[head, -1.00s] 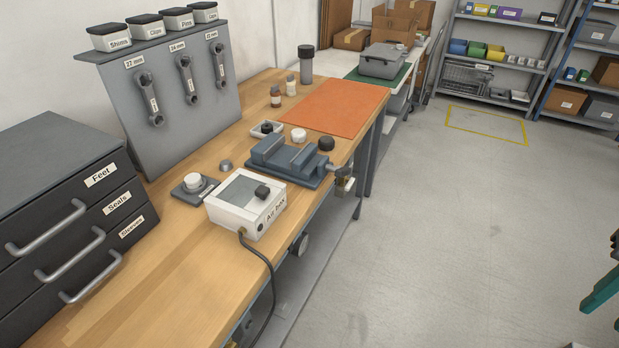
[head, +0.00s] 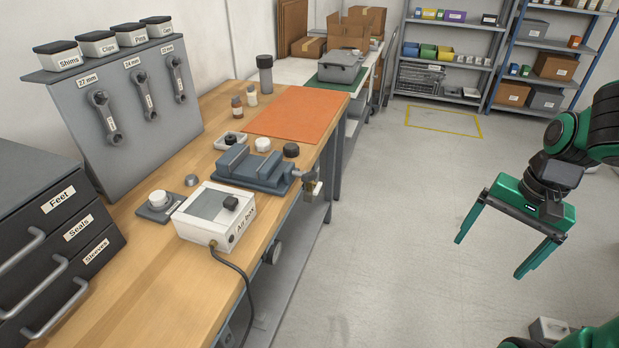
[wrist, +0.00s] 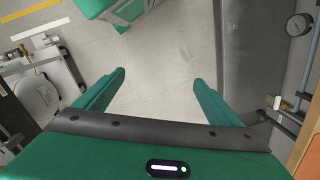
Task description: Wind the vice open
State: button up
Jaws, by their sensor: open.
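The grey-blue vice (head: 254,170) sits on the wooden bench near its front edge in the head view. Its jaws stand apart with a gap between them. Its screw end and handle (head: 311,184) stick out past the bench edge toward the aisle. My gripper (head: 490,255) is open and empty over the floor, well to the right of the vice and apart from it. In the wrist view my two green fingers (wrist: 160,85) are spread with only floor between them. I cannot make out the vice in the wrist view.
A white air box (head: 214,215) with a cable stands on the bench left of the vice. An orange mat (head: 294,113), small bottles, a dark knob (head: 291,150) and a white cap (head: 262,145) lie around it. Drawers stand at left, shelves behind. The aisle floor (head: 390,230) is clear.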

jog(key=w+a+f+m+y, duration=0.3)
jog(key=w+a+f+y, duration=0.1)
jog(key=w+a+f, duration=0.4)
jog(key=m+t+y, duration=0.6)
jog(key=m+y, duration=0.6)
jog(key=m, duration=0.5)
send_near(313, 178)
jog(key=x, duration=1.1)
jog(key=shift+w+d, duration=0.1)
jog(key=shift+w, duration=0.05)
jog(key=shift+c, duration=0.3)
jog(key=c, duration=1)
